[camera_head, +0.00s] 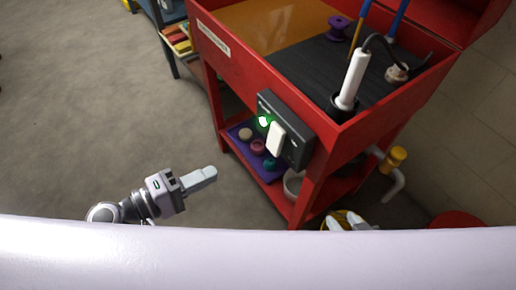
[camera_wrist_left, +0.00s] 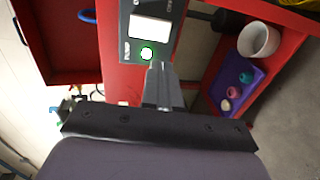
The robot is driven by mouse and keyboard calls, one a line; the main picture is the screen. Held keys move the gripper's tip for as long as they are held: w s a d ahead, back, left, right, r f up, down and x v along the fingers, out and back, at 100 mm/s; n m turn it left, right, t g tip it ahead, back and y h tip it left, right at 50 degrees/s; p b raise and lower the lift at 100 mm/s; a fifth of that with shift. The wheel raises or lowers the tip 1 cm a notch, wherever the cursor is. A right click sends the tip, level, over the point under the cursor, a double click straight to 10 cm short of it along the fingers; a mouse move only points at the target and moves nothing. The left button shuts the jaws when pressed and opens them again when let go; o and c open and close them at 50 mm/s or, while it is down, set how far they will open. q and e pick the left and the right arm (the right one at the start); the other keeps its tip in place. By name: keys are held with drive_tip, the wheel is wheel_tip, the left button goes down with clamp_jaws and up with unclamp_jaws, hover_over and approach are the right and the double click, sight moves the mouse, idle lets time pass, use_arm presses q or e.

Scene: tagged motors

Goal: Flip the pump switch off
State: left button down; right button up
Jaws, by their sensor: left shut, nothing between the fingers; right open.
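The pump switch is a white rocker (camera_head: 276,139) on a dark grey box (camera_head: 298,146) on the front of a red parts washer. A green light (camera_head: 264,121) glows beside it. In the left wrist view the rocker (camera_wrist_left: 150,28) and the lit green light (camera_wrist_left: 147,53) lie just beyond my fingertips. My left gripper (camera_head: 208,174) is shut and empty, left of the box and apart from it in the head view. My right gripper (camera_head: 347,222) is open at the bottom edge, partly hidden by a pale part of my body.
The red washer basin (camera_head: 231,63) holds a white-handled brush (camera_head: 353,78) and a purple spool (camera_head: 338,27). Its lower shelf carries a purple tray (camera_head: 241,134) with several small round parts and a white bowl (camera_head: 293,184). A yellow-handled pipe valve (camera_head: 397,155) sticks out at right. Floor at left is clear.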

use_arm(q)
drive_tip(key=p, duration=0.1)
approach(271, 146)
drive_tip(key=x, duration=0.5)
drive_tip(key=shift+x, duration=0.9)
drive_tip(key=shift+f, duration=0.1)
